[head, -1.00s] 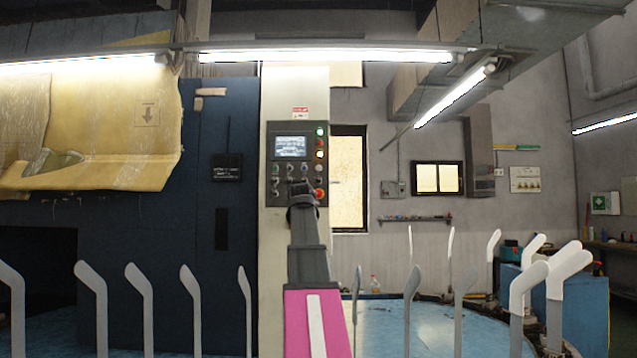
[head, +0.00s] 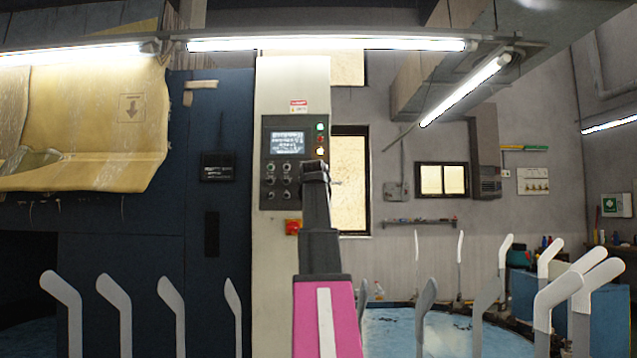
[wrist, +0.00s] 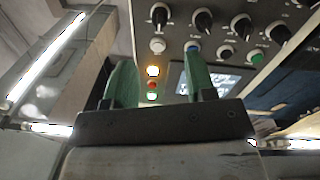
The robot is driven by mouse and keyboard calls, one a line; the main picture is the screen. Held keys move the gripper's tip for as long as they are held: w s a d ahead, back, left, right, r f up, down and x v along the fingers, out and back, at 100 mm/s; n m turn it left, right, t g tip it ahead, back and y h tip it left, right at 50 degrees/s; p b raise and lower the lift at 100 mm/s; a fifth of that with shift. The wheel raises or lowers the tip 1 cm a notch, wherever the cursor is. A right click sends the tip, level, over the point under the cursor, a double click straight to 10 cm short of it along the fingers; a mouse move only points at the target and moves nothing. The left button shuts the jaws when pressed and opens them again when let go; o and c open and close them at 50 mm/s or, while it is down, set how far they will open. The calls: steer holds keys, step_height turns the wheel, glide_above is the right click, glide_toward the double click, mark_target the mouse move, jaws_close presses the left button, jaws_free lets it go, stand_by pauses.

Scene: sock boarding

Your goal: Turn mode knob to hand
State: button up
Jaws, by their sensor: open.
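The control panel (head: 287,199) is a dark box on a pale column, with a lit screen (head: 287,142) above rows of small knobs. In the wrist view the panel appears inverted, with several black knobs (wrist: 203,20) above a row of coloured buttons. The labels are too small to read, so I cannot tell which knob is the mode knob. My gripper (head: 315,170) stands at the panel's lower right and hides that corner. In the wrist view my gripper (wrist: 158,68) has two green fingers apart, with nothing between them and no knob touched.
Several pale upright sock boards (head: 120,310) stand in front on both sides of my arm. A dark blue machine wall (head: 215,260) lies left of the column.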

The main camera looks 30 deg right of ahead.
steer(key=x, duration=1)
steer(key=shift+s, duration=0.1)
steer(key=c, duration=0.9)
